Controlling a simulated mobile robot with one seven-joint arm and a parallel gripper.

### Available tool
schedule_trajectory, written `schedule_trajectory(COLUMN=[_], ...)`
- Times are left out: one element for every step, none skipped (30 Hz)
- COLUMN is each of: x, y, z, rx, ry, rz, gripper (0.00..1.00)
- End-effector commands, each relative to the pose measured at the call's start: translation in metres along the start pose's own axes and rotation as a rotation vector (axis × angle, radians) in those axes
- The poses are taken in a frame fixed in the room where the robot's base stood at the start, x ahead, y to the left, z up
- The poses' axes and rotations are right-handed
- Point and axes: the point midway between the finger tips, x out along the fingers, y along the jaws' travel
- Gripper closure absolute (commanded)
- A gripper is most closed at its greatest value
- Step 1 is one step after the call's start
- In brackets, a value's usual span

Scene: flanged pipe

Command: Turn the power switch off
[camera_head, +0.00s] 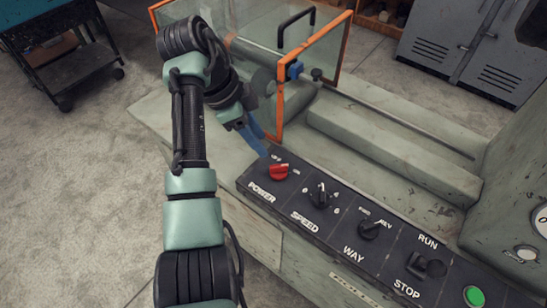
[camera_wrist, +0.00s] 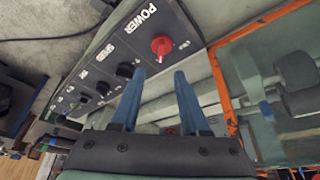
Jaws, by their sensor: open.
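The red power switch (camera_head: 278,171) is a round knob at the left end of the dark control panel, above the word POWER. Small OFF and ON marks sit by it; I cannot tell surely which one it points at. It also shows in the wrist view (camera_wrist: 161,45), ahead of my fingertips and roughly between them. My gripper (camera_head: 258,146) has blue fingers, is open and empty, and hangs just up and left of the knob. The wrist view shows both fingers (camera_wrist: 159,72) apart, with a gap between them and the knob.
Along the panel (camera_head: 335,212) to the right are the black speed knob (camera_head: 321,195), the way knob (camera_head: 370,229), the run/stop switch (camera_head: 430,266) and a green button (camera_head: 474,296). An orange-framed clear guard (camera_head: 279,100) stands close behind my gripper.

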Motion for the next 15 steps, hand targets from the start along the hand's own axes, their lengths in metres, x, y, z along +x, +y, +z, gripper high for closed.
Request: schedule_trajectory(x=[0.02,0.027,0.034,0.036,0.042,0.05,0.056,0.061,0.069,0.073,0.077,0.083,0.086,0.089,0.093], y=[0.001,0.001,0.001,0.001,0.001,0.001,0.001,0.001,0.001,0.001,0.001,0.0,0.0,0.0,0.0], z=[0.002,0.001,0.001,0.0,0.0,0.0,0.0,0.0,0.0,0.0,0.0,0.0,0.0,0.0,0.0], rx=[0.001,0.001,0.0,-0.002,-0.002,-0.002,-0.001,-0.001,-0.001,-0.002,-0.001,-0.002,-0.002,-0.002,-0.002], ry=[0.002,0.002,0.001,0.0,0.0,-0.001,0.0,0.0,0.0,0.0,-0.001,-0.001,-0.001,-0.001,-0.001], rz=[0.002,0.002,0.002,0.003,0.003,0.003,0.002,0.002,0.002,0.001,0.001,-0.001,-0.001,0.0,-0.001], gripper=[0.55,0.55,0.55,0.55,0.55,0.55,0.55,0.55,0.55,0.55,0.55,0.55,0.55,0.55,0.55])
